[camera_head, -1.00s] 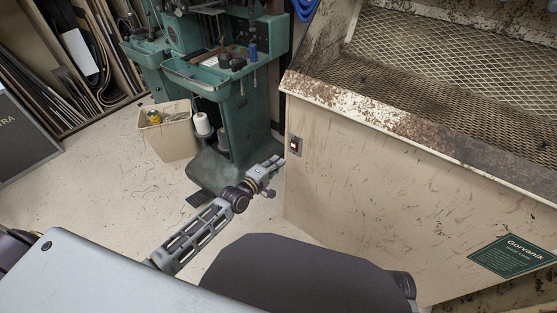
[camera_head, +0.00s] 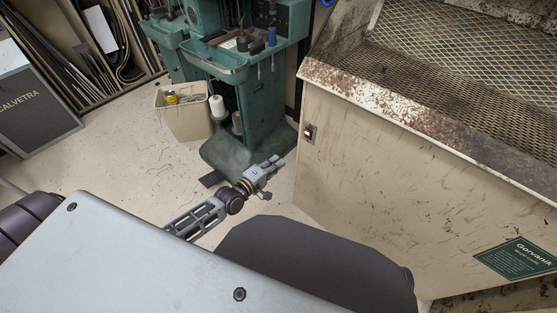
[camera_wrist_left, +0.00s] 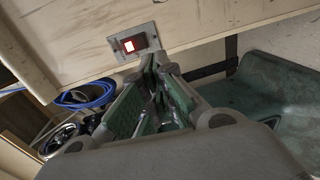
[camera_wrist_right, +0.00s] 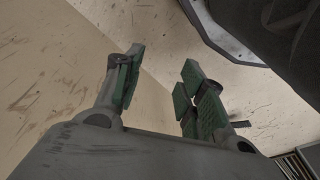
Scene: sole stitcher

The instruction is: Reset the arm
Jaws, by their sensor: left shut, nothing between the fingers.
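My left gripper (camera_head: 274,164) reaches out over the floor in the head view, shut and empty. It is left of and below the red power switch (camera_head: 309,132) in the picture, apart from it. In the left wrist view its fingers (camera_wrist_left: 158,62) meet, with the switch (camera_wrist_left: 131,44) just beyond them. The switch sits in a grey metal plate on a beige cabinet. My right gripper (camera_wrist_right: 163,65) shows only in its wrist view. It is open and empty, its green pads apart, with a beige panel and floor behind.
The beige cabinet (camera_head: 400,190) with a rusty mesh top fills the right side. A green machine (camera_head: 235,110) stands at the back, with a bin (camera_head: 184,122) beside it. A grey panel (camera_head: 35,105) stands at left. Floor between them is open.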

